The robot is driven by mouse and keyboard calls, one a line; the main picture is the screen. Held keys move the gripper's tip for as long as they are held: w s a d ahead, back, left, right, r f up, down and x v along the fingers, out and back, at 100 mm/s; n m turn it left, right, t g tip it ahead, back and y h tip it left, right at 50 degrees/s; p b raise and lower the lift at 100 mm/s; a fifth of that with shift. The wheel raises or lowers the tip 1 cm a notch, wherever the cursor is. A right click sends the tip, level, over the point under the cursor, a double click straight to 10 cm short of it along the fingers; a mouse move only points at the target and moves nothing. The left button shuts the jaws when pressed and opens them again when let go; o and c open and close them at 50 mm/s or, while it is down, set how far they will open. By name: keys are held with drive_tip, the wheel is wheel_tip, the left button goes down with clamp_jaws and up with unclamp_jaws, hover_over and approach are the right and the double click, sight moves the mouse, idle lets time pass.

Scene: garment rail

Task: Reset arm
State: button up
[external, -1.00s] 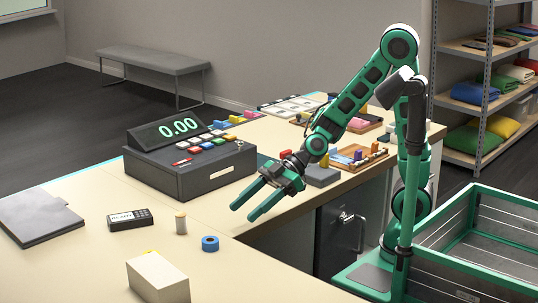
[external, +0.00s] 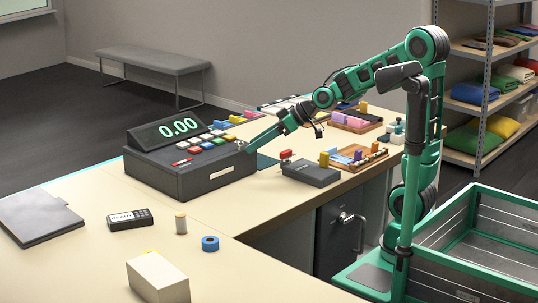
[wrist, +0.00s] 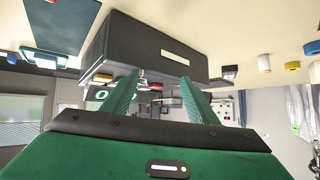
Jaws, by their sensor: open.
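My green arm is bent at the elbow and reaches left over the counter (external: 215,200). My gripper (external: 256,141) is at the right side of the dark cash register (external: 190,180), at about the height of its key panel. In the wrist view the two green fingers of my gripper (wrist: 160,85) are spread, with nothing seen held between them. The register (wrist: 150,45) shows upside down there, beyond the fingertips. Whether a finger touches the register I cannot tell. The register's display reads 0.00.
A grey box with a red part (external: 310,172) and wooden trays (external: 354,158) stand right of the register. A card terminal (external: 130,219), tape roll (external: 210,243) and white box (external: 158,277) are on the near counter. A crate (external: 480,240) is at the right.

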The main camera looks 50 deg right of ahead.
drive_tip(key=w+d+f+m+h, duration=0.1)
drive_tip(key=w+d+m+h, duration=0.15)
drive_tip(key=d, duration=0.85)
drive_tip(key=w+d+m+h, duration=0.2)
drive_tip(key=d+m+h, duration=0.15)
drive_tip(key=d, duration=0.85)
drive_tip(key=s+d+f+m+g+h, duration=0.15)
drive_tip(key=s+d+m, duration=0.3)
drive_tip(key=d, duration=0.75)
drive_tip(key=s+d+m+g+h, duration=0.15)
drive_tip(key=s+d+m, duration=0.3)
drive_tip(key=d, duration=0.85)
drive_tip(key=s+a+f+m+g+y, duration=0.1)
drive_tip(key=s+a+g, duration=0.15)
drive_tip(key=s, duration=0.55)
drive_tip(key=s+a+m+g, duration=0.1)
drive_tip(key=s+a, duration=0.3)
drive_tip(key=s, duration=0.4)
drive_tip(key=s+a+f+n+g+y, duration=0.1)
drive_tip(key=s+a+f+n, duration=0.3)
drive_tip(key=s+a, duration=0.7)
drive_tip(key=a+f+g, duration=0.1)
drive_tip(key=a, duration=0.2)
drive_tip(key=shift+s+a, duration=0.15)
drive_tip(key=shift+s, duration=0.1)
